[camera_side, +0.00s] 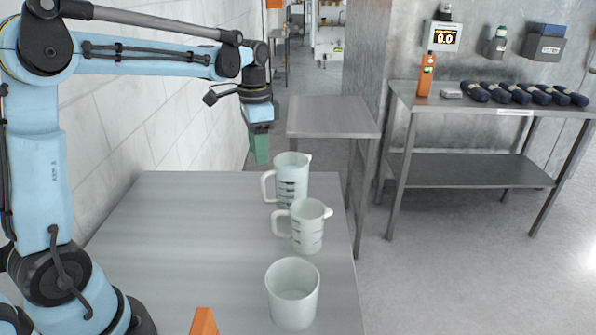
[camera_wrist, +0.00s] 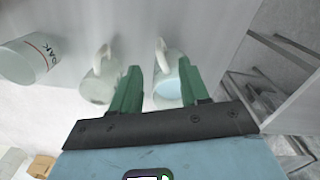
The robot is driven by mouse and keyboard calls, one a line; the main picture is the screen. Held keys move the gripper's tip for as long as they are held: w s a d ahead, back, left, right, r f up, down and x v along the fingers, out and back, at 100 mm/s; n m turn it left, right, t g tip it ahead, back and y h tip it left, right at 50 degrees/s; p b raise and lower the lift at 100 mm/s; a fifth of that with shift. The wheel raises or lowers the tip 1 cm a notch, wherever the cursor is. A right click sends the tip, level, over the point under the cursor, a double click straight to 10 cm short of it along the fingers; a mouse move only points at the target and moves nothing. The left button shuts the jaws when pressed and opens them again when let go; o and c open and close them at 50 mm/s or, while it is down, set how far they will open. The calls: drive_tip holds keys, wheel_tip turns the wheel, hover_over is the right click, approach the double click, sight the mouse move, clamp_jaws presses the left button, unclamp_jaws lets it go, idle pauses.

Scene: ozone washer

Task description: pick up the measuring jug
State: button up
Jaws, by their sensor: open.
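Two pale translucent measuring jugs with handles and dark markings stand upright on the steel table. The farther jug (camera_side: 292,185) is near the back right of the table, and the nearer jug (camera_side: 309,232) is just in front of it. My gripper (camera_side: 260,150), with green fingers, is open and empty, above and left of the farther jug. In the wrist view my gripper (camera_wrist: 158,66) shows both fingers apart. One jug (camera_wrist: 99,82) is left of the left finger; another jug (camera_wrist: 168,88) is beyond the gap, partly hidden by the right finger.
A handleless pale beaker (camera_side: 292,295) stands in front of the jugs; a lettered beaker (camera_wrist: 24,60) shows at the wrist view's left. An orange object (camera_side: 204,321) is at the bottom edge. The table's (camera_side: 190,225) left part is clear. A white wall (camera_side: 130,110) runs along the left.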

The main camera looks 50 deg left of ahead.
sight(263, 179)
drive_tip(key=f, duration=1.1)
drive_tip(key=shift+w+d+f, duration=0.1)
drive_tip(key=shift+w+f, duration=0.1)
drive_tip(key=shift+f, duration=0.05)
clamp_jaws()
